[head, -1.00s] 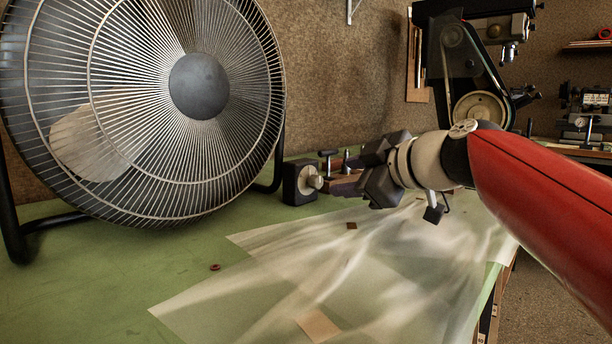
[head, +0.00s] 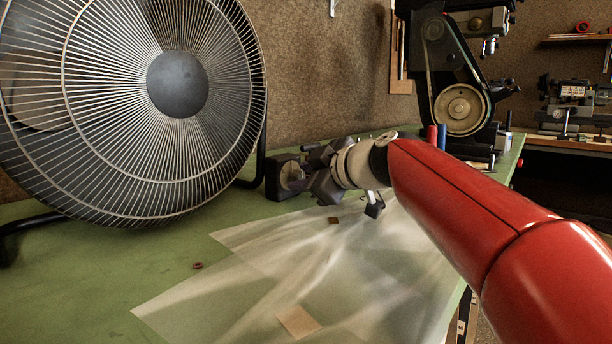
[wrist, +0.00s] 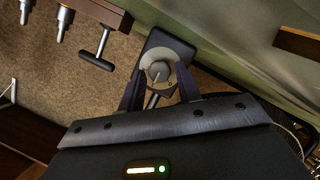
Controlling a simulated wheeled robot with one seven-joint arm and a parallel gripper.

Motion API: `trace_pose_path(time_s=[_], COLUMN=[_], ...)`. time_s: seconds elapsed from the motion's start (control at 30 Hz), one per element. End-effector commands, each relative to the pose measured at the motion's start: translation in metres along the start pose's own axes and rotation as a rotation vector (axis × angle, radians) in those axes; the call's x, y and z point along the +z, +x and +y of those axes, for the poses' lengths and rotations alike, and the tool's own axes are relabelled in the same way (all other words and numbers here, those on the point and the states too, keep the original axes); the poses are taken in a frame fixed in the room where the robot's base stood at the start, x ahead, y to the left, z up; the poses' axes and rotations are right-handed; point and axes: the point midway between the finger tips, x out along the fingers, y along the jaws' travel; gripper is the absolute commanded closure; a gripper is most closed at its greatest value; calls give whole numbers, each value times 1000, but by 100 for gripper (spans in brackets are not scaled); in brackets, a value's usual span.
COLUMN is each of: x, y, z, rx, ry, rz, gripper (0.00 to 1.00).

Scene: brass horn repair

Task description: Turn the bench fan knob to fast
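The bench fan (head: 178,84) stands at the left of the green bench, a large round wire grille on a black frame. Its dark control box (head: 280,180) sits at its lower right and faces my gripper (head: 303,172). In the wrist view the box has a pale round dial with a grey knob (wrist: 158,72) that bears a light pointer line. The fingers of my gripper (wrist: 158,88) are apart, one on each side of the dial, and look open. Whether they touch the knob cannot be told. The speed marks are too small to read.
Thin translucent sheets (head: 290,265) lie on the bench below my arm, with a small tan square (head: 298,321) on them. A black machine with a wheel (head: 460,108) stands behind. The bench front left is clear.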

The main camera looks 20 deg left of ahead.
Motion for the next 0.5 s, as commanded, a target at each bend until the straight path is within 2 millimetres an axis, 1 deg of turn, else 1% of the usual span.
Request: trace_pose_path(time_s=[0.03, 0.2, 0.23, 0.5], x=[0, 0, 0, 0], y=[0, 0, 0, 0], z=[0, 0, 0, 1], rx=[0, 0, 0, -9], ry=[0, 0, 0, 27], rz=[0, 0, 0, 0], gripper=[73, 95, 98, 98])
